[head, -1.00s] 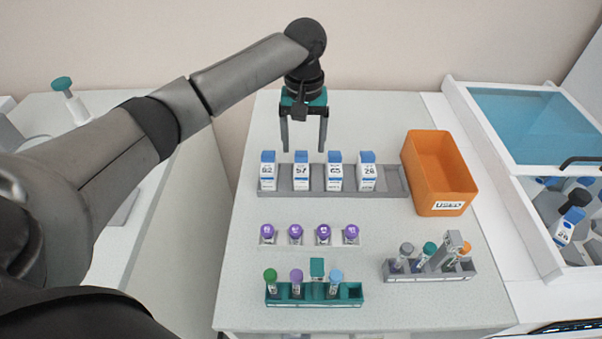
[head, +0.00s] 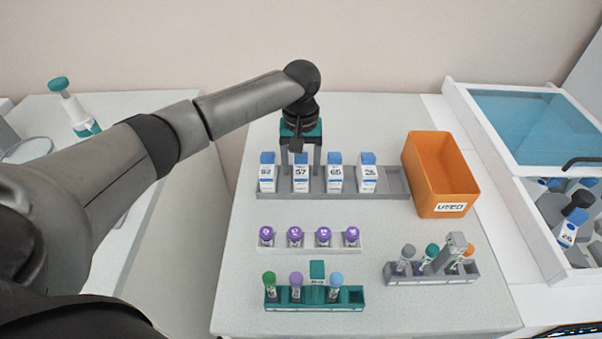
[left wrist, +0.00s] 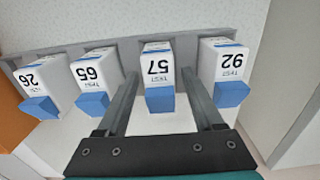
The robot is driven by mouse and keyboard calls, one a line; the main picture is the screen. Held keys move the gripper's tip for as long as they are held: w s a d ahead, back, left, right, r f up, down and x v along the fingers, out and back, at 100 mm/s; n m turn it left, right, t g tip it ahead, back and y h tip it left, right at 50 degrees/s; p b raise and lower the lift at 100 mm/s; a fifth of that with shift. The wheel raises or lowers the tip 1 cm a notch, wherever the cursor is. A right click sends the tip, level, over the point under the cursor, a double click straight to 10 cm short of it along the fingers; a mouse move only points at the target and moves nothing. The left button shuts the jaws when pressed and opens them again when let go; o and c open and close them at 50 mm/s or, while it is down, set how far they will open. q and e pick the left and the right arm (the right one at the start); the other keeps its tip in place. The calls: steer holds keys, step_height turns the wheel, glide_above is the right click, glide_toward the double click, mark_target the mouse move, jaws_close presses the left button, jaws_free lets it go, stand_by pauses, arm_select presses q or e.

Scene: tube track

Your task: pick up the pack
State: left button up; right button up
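Several white packs with blue tops stand upright in a row in a grey rack (head: 393,182). They read 92 (head: 267,172), 57 (head: 301,174), 65 (head: 335,173) and 26 (head: 367,174). My left gripper (head: 301,170) is lowered over pack 57. In the left wrist view, its two open fingers (left wrist: 164,105) stand on either side of pack 57 (left wrist: 158,68), with a gap visible on each side. Packs 65 (left wrist: 95,70) and 92 (left wrist: 223,65) stand outside the fingers. My right gripper is not in view.
An orange bin (head: 440,175) labelled USED stands right of the rack. Purple-capped tubes (head: 295,236), a green tube rack (head: 314,300) and a grey tube rack (head: 432,272) stand nearer. A container with a blue lid (head: 530,125) is at right.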

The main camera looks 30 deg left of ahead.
arm_select(q)
jaws_close()
stand_by(0.3)
steer(key=shift+r, duration=0.1)
